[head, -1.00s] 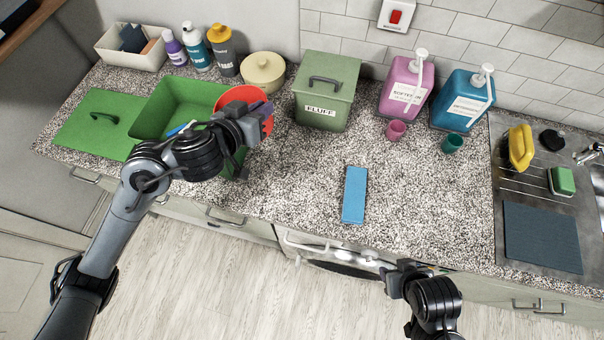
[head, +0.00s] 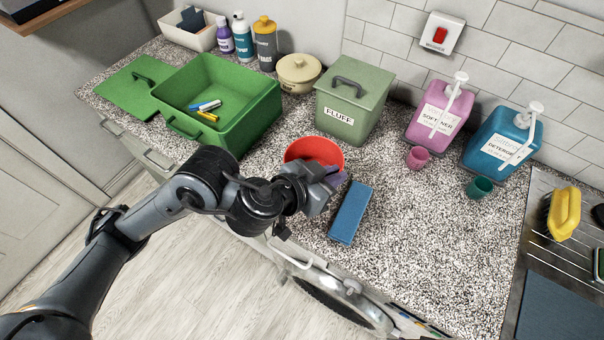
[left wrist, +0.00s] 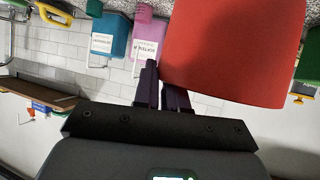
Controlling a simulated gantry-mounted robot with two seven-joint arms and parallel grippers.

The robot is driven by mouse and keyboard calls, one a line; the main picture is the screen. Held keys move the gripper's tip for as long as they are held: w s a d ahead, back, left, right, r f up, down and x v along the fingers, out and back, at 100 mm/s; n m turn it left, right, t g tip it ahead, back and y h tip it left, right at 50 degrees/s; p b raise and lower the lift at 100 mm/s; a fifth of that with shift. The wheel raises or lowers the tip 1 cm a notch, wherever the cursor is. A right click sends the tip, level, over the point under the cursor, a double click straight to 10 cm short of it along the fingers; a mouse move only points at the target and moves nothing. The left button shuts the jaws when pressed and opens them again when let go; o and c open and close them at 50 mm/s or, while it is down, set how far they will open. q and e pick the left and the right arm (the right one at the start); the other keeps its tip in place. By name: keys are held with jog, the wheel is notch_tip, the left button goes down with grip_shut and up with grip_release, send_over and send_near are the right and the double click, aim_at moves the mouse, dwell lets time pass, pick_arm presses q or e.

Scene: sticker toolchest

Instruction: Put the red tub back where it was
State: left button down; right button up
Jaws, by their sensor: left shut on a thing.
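The red tub (head: 312,150) is over the granite counter (head: 420,230), between the green open box and the blue block. My left gripper (head: 328,178) is shut on the tub's near right rim. In the left wrist view the red tub (left wrist: 235,50) fills the upper right, beside the purple-grey fingers (left wrist: 163,92). The tub looks upright in the head view, and its lower part is hidden behind my gripper. I cannot tell whether it touches the counter. My right gripper is not in view.
The open green box (head: 262,122) holds several markers (head: 207,112); its lid (head: 125,88) lies left. The blue block (head: 350,212) is just right of my gripper. A lidded FLUFF bin (head: 345,118) stands behind the tub. Small pink (head: 417,158) and teal (head: 479,187) cups are farther right.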

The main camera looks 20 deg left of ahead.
pick_arm(q)
jog(key=w+a+f+b, duration=0.1)
jog(key=a+f, duration=0.1)
jog(key=w+a+f+b, duration=0.1)
jog(key=w+a+f, duration=0.1)
jog(key=a, duration=0.1)
jog(key=w+a+f+b, duration=0.1)
jog(key=w+a+b, duration=0.1)
jog(key=shift+w+a+f, duration=0.1)
jog(key=shift+a+f, duration=0.3)
notch_tip(320, 180, down, 4)
jog(key=shift+r+b, duration=0.1)
jog(key=shift+b, duration=0.65)
jog(key=c, duration=1.2)
grip_release()
jog(key=shift+s+a+r, duration=0.15)
jog(key=shift+s+r, duration=0.1)
jog(key=shift+s, duration=0.05)
jog(key=p+v, duration=0.2)
jog(key=v, duration=0.9)
jog(key=shift+s, duration=0.15)
